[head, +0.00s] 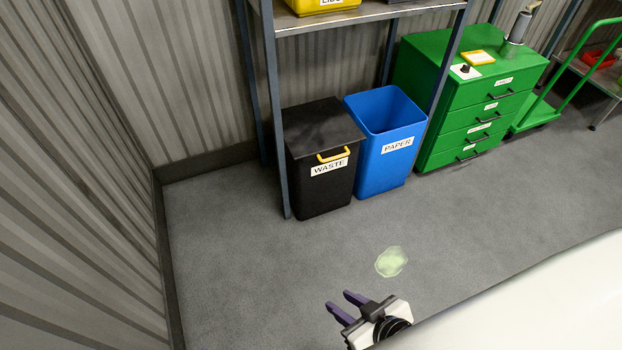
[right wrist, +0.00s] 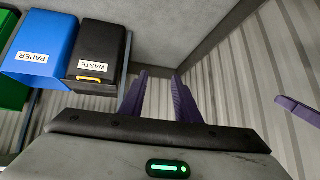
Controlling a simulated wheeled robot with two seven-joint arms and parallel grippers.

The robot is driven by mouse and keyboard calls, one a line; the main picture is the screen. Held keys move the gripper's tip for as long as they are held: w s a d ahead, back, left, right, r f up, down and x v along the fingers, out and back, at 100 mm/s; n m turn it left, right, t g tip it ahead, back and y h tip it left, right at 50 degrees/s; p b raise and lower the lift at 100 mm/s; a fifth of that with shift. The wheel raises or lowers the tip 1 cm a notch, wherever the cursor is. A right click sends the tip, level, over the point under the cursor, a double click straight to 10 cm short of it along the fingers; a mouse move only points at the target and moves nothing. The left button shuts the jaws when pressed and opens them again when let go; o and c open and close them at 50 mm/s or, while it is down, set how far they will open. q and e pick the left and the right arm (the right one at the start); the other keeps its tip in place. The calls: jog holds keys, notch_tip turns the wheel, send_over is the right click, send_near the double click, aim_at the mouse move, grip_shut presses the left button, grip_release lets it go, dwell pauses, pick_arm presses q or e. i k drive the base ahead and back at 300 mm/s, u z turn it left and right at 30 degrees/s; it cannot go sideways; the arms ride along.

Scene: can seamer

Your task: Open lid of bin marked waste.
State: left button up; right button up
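The black bin marked WASTE (head: 322,187) stands on the floor under the shelf. Its flat dark lid (head: 322,126) is down, with a yellow handle (head: 333,155) at the front edge above the label. The bin also shows upside down in the right wrist view (right wrist: 96,45). My right gripper (head: 337,299) is open and empty, in front of the bin and well apart from it; its two purple fingers also show in the right wrist view (right wrist: 159,75). A single purple finger at the right edge there (right wrist: 298,108) seems to belong to my left gripper.
A blue open PAPER bin (head: 385,145) stands close on the right. A shelf post (head: 277,130) rises by the waste bin's left side. A green drawer cabinet (head: 470,105) is farther right. A pale green patch (head: 391,262) lies on otherwise clear floor. A corrugated wall (head: 85,200) bounds the left.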

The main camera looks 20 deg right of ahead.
aim_at(321, 127)
jog(key=u, duration=0.3)
jog(key=k, duration=0.5)
jog(key=z, duration=1.15)
jog(key=i, duration=1.95)
jog(key=u, duration=0.8)
